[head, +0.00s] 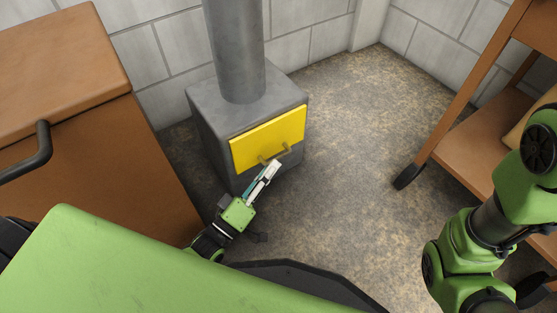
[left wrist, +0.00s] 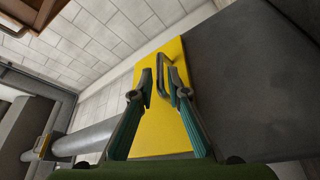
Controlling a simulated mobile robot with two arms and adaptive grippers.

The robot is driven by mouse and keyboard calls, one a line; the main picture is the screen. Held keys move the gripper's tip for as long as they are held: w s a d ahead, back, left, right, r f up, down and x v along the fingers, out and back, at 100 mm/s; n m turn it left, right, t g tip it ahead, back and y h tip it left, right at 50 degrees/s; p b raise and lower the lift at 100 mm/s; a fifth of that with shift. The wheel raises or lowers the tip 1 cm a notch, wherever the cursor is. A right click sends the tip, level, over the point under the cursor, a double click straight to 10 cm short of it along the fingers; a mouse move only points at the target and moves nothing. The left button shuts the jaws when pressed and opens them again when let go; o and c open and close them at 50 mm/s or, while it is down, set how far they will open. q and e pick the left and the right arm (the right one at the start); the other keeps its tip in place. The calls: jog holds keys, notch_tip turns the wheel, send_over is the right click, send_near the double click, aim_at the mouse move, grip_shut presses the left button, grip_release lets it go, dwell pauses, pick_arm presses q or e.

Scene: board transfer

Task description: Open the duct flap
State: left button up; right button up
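The duct flap (head: 265,136) is a yellow panel on the front of a grey metal box (head: 212,128). It appears to lie flat against the box front. A bar handle (head: 287,150) sits near its lower edge. In the left wrist view the flap (left wrist: 157,128) fills the middle, with its handle (left wrist: 161,66) near the fingertips. My left gripper (head: 274,166) is at the handle in the head view. In the left wrist view its two fingers (left wrist: 160,78) are apart, with the handle appearing between them; contact cannot be told. My right gripper is not in view.
A round grey duct pipe (head: 235,50) rises from the box. A brown cabinet (head: 110,150) with a dark handle stands at left. A wooden wheeled cart (head: 465,145) stands at right. The floor (head: 350,130) between box and cart is clear.

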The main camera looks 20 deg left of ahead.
aim_at(278, 158)
pick_arm(q)
jog(key=b+x, duration=0.1)
jog(key=x, duration=0.1)
jog(key=shift+w+d, duration=0.1)
jog(key=shift+w, duration=0.2)
jog(key=shift+w+d+r, duration=0.2)
jog(key=shift+w, duration=0.35)
grip_shut()
